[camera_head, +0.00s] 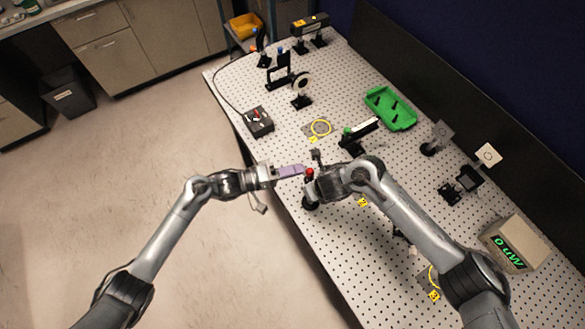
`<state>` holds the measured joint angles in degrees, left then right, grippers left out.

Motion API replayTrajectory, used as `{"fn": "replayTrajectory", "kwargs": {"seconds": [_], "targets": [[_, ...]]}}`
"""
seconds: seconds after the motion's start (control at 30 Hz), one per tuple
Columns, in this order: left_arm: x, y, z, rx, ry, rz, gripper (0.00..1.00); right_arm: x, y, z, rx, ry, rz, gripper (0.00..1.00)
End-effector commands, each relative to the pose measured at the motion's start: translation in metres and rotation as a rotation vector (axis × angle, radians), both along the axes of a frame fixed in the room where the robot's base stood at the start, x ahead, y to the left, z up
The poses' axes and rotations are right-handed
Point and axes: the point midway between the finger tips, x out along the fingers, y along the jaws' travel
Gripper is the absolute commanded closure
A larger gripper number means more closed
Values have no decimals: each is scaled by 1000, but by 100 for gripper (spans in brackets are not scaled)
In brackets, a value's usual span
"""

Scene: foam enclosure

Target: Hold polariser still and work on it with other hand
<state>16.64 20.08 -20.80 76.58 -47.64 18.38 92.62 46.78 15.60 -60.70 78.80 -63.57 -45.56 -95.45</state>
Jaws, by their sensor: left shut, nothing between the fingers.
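The polariser is hard to single out. A dark post-mounted optic with a round base (310,204) stands near the table's left edge, and I cannot tell for sure that it is the polariser. A small red part (309,171) shows above it, between my grippers. My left gripper (297,171) comes in from the left, its lilac fingers shut and empty, with their tips close to the red part. I cannot tell whether they touch. My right gripper (315,183) is close beside the same optic from the right. Its fingers are mostly hidden by its own wrist.
A dark wall panel runs along the right. Open floor lies left.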

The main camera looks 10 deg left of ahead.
Motion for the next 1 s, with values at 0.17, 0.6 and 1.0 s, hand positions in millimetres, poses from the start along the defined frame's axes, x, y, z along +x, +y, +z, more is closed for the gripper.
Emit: {"fn": "replayTrajectory", "kwargs": {"seconds": [0.17, 0.6, 1.0], "targets": [[-6, -7, 1, 29, -40, -2, 100, 0, 0, 1, 1, -1, 0, 100], [-9, -12, 2, 62, -80, -2, 100, -1, 3, 1, 4, -1, 6, 100], [1, 35, 13, 65, -83, 2, 100, -1, 2, 0, 3, 0, 3, 100]]}}
